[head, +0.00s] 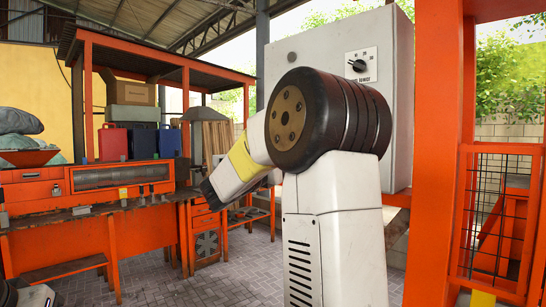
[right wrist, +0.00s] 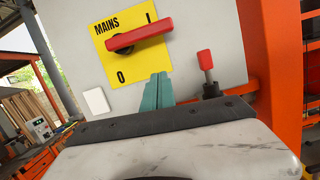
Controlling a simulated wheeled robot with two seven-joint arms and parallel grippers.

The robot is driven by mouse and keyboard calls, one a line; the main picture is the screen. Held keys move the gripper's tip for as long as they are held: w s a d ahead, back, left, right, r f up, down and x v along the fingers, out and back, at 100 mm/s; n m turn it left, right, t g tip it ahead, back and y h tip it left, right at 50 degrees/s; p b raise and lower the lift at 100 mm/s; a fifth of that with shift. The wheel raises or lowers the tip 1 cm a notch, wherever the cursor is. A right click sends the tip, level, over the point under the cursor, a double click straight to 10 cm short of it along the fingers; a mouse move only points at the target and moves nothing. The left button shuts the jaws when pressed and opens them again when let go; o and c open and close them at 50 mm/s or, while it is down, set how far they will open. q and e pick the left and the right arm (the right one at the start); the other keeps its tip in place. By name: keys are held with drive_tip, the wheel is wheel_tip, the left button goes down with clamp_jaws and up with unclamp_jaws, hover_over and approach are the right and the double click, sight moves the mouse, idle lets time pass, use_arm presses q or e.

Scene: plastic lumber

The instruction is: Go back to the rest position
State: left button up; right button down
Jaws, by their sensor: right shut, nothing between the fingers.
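My right arm (head: 335,220) rises through the middle of the head view, and its large black joint covers much of what is behind. The right gripper's fingers are hidden in the head view. In the right wrist view the teal fingers of my right gripper (right wrist: 158,88) are together with nothing between them. They point at a grey panel, below a yellow MAINS plate (right wrist: 120,62) with a red rotary handle (right wrist: 140,33). The handle lies nearly level, slightly tilted. My left gripper cannot be made out; only a dark shape shows at the head view's lower left corner.
A grey cabinet (head: 393,45) with a black knob (head: 358,65) stands behind my right arm. An orange post (head: 436,130) is close on the right. An orange workbench (head: 85,225) stands at the left. A red-tipped lever (right wrist: 205,60) is near the right fingers. Paved floor (head: 150,275) is clear.

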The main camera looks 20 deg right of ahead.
idle(0.4)
drive_tip(key=s+f+m+g+y, duration=0.4)
drive_tip(key=s+f+m+y, duration=0.55)
drive_tip(key=s+f, duration=0.7)
drive_tip(key=s+a+f+m+y, duration=0.2)
drive_tip(key=a+m+y, duration=0.1)
drive_tip(key=a, duration=0.4)
drive_tip(key=s+a+f+m+t+y, duration=0.1)
drive_tip(key=s+a+f+m+y, duration=0.1)
drive_tip(key=a, duration=0.5)
drive_tip(key=s+a+f+m+t+y, duration=0.1)
drive_tip(key=s+a+f+m+y, duration=0.1)
drive_tip(key=a+m+y, duration=0.4)
drive_tip(key=shift+s+a+f+y, duration=0.3)
drive_tip(key=shift+s+a+y, duration=0.15)
drive_tip(key=shift+s+a, duration=0.5)
drive_tip(key=shift+d, duration=0.1)
